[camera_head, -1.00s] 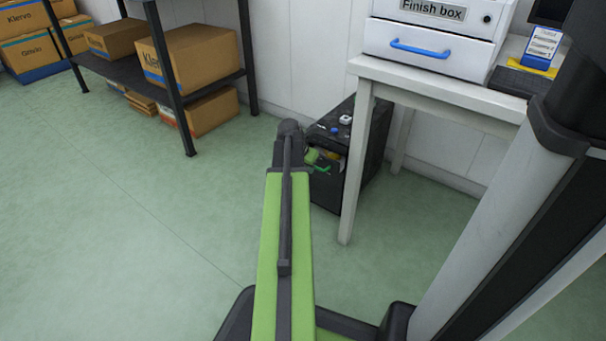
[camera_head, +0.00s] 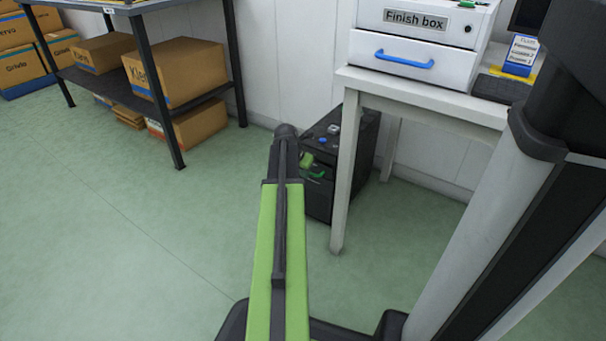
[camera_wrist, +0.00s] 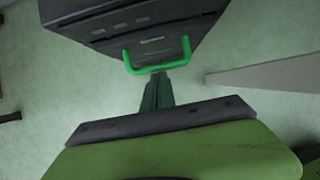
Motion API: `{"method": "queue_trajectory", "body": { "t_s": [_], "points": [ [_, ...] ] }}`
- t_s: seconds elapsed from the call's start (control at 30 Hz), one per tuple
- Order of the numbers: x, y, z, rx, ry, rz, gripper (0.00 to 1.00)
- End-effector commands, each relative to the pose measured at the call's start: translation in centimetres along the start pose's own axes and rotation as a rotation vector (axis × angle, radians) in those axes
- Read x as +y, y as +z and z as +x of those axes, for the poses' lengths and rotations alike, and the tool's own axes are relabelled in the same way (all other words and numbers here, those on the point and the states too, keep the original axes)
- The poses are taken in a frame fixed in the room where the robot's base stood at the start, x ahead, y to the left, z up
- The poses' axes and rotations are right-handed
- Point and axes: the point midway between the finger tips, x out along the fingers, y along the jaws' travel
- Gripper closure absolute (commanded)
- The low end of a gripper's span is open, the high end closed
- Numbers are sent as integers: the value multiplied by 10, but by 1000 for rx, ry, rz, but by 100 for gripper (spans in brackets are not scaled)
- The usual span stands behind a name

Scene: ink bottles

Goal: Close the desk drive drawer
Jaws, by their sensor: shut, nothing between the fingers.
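The desk drive (camera_head: 345,165) is a black cabinet on the floor under the white desk, beside its near leg. Its drawer has a green handle (camera_head: 317,174), which also shows in the wrist view (camera_wrist: 158,66). No open gap shows above the drawer in the head view, so it looks flush or nearly so; my arm hides part of the front. My gripper (camera_wrist: 157,92) is shut and empty, with its fingertips at the handle's bar in the wrist view. I cannot tell whether they touch it.
A white finish box (camera_head: 410,62) with a blue handle sits on the desk. A dark shelf (camera_head: 205,95) with cardboard boxes stands left. The floor between is clear.

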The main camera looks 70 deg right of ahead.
Motion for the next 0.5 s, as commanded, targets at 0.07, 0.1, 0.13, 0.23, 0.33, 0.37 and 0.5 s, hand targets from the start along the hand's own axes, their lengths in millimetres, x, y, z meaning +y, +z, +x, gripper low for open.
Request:
{"method": "queue_trajectory", "body": {
  "t_s": [0.07,0.1,0.13,0.23,0.33,0.37,0.5],
  "points": [
    [-1,5,1,-18,0,-1,100],
    [-1,2,0,-17,0,-1,100],
    [-2,-1,0,-17,0,-1,100],
    [-2,-16,-4,-12,0,-2,100],
    [-4,-38,-10,-6,2,-4,100],
    [-4,-45,-12,-4,2,-5,100],
    [-4,-34,-61,-3,0,-1,100]
  ]
}}
